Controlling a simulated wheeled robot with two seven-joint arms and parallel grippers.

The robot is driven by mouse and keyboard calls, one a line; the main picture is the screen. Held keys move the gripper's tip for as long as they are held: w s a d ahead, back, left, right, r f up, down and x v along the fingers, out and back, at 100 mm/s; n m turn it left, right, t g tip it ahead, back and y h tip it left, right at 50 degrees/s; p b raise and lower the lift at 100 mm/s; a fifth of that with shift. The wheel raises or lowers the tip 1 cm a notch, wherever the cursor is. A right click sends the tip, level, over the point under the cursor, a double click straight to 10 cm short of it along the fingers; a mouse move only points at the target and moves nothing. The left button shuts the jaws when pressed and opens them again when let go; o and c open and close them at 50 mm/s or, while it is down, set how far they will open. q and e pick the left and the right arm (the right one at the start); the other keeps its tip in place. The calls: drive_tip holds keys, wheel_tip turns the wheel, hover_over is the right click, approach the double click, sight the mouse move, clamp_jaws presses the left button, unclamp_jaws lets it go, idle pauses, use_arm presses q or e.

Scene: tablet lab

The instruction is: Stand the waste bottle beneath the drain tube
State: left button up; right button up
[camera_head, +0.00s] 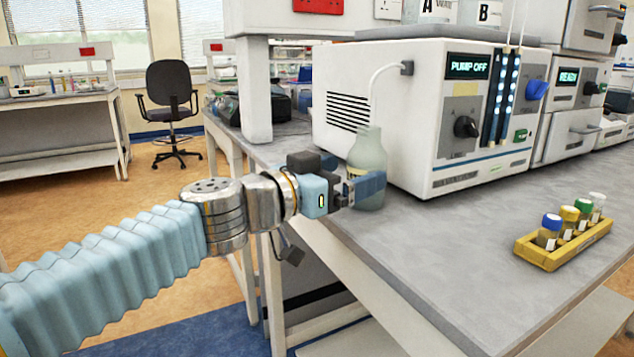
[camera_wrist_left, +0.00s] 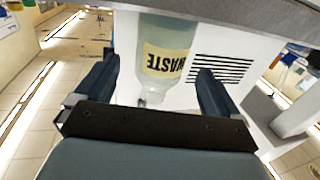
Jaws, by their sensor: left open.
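The waste bottle (camera_head: 368,152), translucent with a yellow label, stands upright on the bench against the left side of the pump unit. The white drain tube (camera_head: 376,78) curves out of that side and drops to the bottle's mouth; I cannot tell whether its end is inside. My left gripper (camera_head: 358,182) is around the bottle's lower part, open. In the left wrist view, which is upside down, the bottle (camera_wrist_left: 165,62) with its WASTE label lies between the spread fingers (camera_wrist_left: 156,88), with gaps visible on both sides. My right gripper is not in view.
The pump unit (camera_head: 420,125) reads PUMP OFF and stands right behind the bottle. A yellow rack (camera_head: 545,258) of capped vials sits at the right of the bench (camera_head: 440,240). A white post (camera_head: 255,95) rises at left. The bench front is clear.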

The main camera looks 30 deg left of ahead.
use_arm(q)
drive_tip(key=v, duration=0.7)
drive_tip(key=shift+s, duration=0.35)
drive_tip(key=shift+a, duration=0.1)
idle(1.6)
